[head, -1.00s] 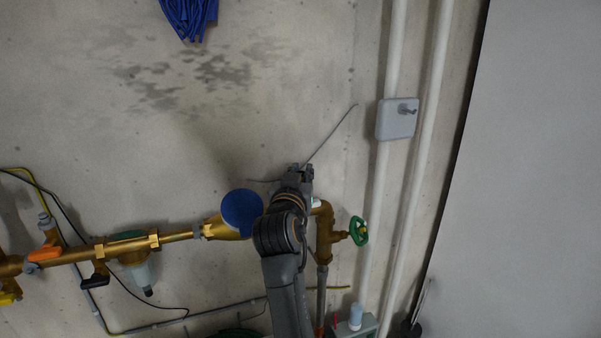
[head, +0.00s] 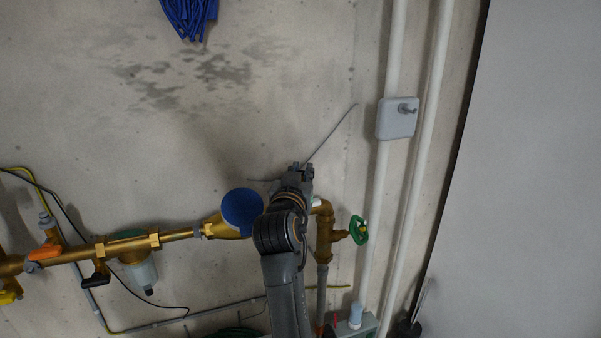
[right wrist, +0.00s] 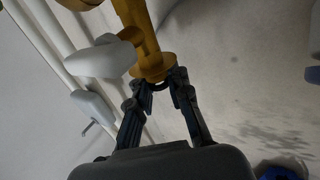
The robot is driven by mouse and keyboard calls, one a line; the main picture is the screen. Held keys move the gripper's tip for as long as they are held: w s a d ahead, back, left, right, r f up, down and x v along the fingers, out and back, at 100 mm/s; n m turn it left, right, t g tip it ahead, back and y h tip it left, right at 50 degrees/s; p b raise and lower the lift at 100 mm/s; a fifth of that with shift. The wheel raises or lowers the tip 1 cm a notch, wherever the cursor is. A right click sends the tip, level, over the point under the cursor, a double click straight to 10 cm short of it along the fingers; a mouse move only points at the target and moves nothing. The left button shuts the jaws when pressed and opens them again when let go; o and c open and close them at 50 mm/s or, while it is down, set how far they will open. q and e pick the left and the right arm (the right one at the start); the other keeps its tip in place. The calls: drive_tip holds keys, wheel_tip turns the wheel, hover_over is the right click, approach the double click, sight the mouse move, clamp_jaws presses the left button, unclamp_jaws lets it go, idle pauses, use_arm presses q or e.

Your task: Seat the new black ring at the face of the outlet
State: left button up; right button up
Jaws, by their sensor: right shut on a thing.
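The brass outlet (right wrist: 150,62) hangs down at the top middle of the right wrist view, its open end facing my gripper. The new black ring (right wrist: 160,86) shows as a thin dark arc between the fingertips, right by the outlet's face. I cannot tell whether it touches or sits in the face. My right gripper (right wrist: 160,88) is shut on the ring. In the head view my right gripper (head: 299,172) is above the brass pipework, and my own arm hides the outlet and ring. My left gripper is not in view.
The blue meter lid (head: 242,211) is close left of my right arm. A green handwheel valve (head: 358,230) is to the right. A grey box (head: 397,119) sits on the vertical white pipes. A white rounded part (right wrist: 105,58) is beside the outlet.

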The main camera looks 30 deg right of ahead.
drive_tip(key=shift+f, duration=0.4)
drive_tip(key=shift+f+b, duration=0.3)
drive_tip(key=shift+c, duration=0.6)
drive_tip(key=o, duration=0.9)
drive_tip(key=shift+d, duration=0.1)
drive_tip(key=shift+c, duration=0.2)
drive_tip(key=shift+d, duration=0.1)
drive_tip(key=shift+a+r, duration=0.15)
drive_tip(key=shift+a, duration=0.1)
